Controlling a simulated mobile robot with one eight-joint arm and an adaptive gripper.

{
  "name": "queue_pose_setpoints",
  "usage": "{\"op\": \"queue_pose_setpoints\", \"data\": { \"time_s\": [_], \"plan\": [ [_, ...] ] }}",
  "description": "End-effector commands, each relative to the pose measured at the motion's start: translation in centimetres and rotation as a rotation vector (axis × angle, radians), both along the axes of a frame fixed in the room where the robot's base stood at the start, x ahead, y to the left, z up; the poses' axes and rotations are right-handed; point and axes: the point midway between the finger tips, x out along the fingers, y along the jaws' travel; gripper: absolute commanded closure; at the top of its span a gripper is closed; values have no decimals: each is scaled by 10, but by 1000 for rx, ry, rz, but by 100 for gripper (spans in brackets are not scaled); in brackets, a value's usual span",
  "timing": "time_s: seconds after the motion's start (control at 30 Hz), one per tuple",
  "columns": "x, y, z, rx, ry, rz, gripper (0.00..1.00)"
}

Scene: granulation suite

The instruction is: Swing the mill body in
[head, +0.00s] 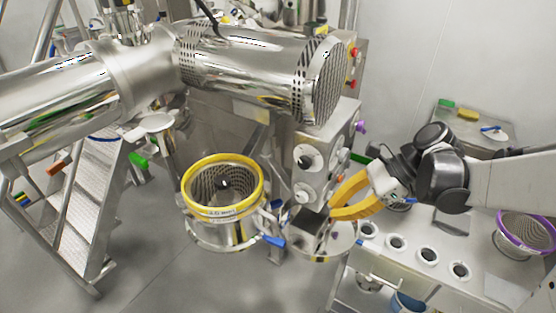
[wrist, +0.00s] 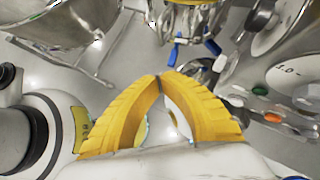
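The mill body, as far as I can tell, is the steel drum (head: 222,233) at the lower middle of the head view. It stands out to the left of the machine's control column. A yellow-rimmed perforated screen (head: 222,170) sits in its top, and blue-handled clamps (head: 272,240) are at its right side. My gripper (head: 331,210) is right of the drum and apart from it, over a round steel housing (head: 320,246) below the column. Its yellow fingertips meet in the wrist view (wrist: 159,82), with nothing visible held. Part of the drum's yellow rim shows at the wrist view's top edge.
A large steel cylinder (head: 255,65) hangs above the drum. The column carries dials (head: 306,157). A steel step ladder (head: 85,205) stands left. On the right is a bench (head: 395,265) with round holes and a purple-rimmed screen (head: 524,232). Floor in front of the drum is clear.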

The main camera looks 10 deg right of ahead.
Motion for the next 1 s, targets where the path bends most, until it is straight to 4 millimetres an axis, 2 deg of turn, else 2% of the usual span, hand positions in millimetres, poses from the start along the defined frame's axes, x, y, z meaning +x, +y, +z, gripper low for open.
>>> {"op": "queue_pose_setpoints", "data": {
  "time_s": [0.03, 0.1, 0.27, 0.7, 0.83, 1.0],
  "plan": [
    [2, -2, 6, 21, 22, -17, 100],
    [2, -1, 5, 38, 44, -30, 100],
    [3, 9, -8, 43, 50, -32, 100],
    [10, 73, -70, 40, 48, -30, 100],
    [12, 92, -68, 40, 48, -30, 100],
    [14, 105, -68, 39, 47, -32, 100]
  ]
}}
